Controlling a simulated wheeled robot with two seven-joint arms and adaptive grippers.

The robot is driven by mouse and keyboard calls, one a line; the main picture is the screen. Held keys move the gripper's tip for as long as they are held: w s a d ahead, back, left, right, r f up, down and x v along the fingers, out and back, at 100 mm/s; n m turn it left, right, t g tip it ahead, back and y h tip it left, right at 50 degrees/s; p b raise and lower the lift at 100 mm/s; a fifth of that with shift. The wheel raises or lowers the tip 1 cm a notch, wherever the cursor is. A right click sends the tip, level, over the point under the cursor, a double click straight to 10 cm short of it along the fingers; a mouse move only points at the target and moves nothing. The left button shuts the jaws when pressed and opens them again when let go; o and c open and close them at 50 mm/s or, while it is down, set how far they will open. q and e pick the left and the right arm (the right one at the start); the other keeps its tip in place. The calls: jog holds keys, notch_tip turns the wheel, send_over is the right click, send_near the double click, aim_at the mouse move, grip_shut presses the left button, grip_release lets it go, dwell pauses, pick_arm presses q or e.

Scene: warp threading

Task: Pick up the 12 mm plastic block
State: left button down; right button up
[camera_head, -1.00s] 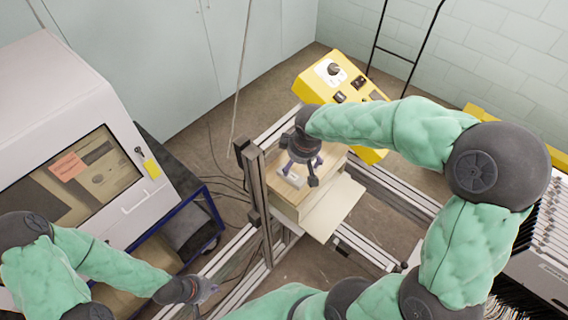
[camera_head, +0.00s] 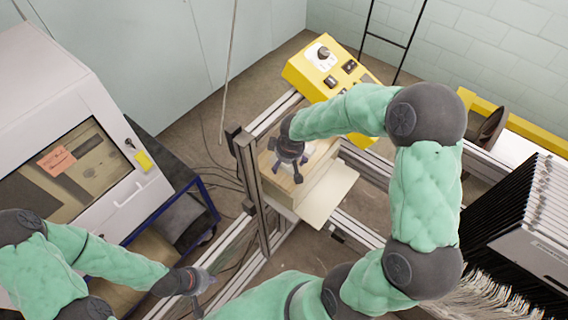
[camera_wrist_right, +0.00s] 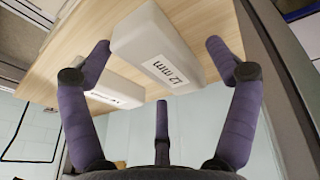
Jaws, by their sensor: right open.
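The 12 mm plastic block (camera_wrist_right: 150,40) is a pale grey-white bar with a "12 mm" label, lying on a wooden surface (camera_wrist_right: 75,35) in the right wrist view. My right gripper (camera_wrist_right: 158,62) is open, with two fingers spread either side of the block and a third below it in the picture. I see no finger closed on it. In the head view my right gripper (camera_head: 286,164) is over the wooden box (camera_head: 311,186) and largely hides what lies on top. My left gripper (camera_head: 203,285) is low and away from the box; its finger opening is unclear.
A second white labelled block (camera_wrist_right: 117,92) lies beside the first. A yellow control box (camera_head: 322,72) stands behind the wooden box. Metal frame posts (camera_head: 250,185) rise close at its left. A white machine (camera_head: 70,110) is at far left; dark stacked bars are at right.

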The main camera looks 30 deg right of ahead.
jog(key=c, duration=1.3)
jog(key=shift+r, duration=0.1)
jog(key=shift+c, duration=0.2)
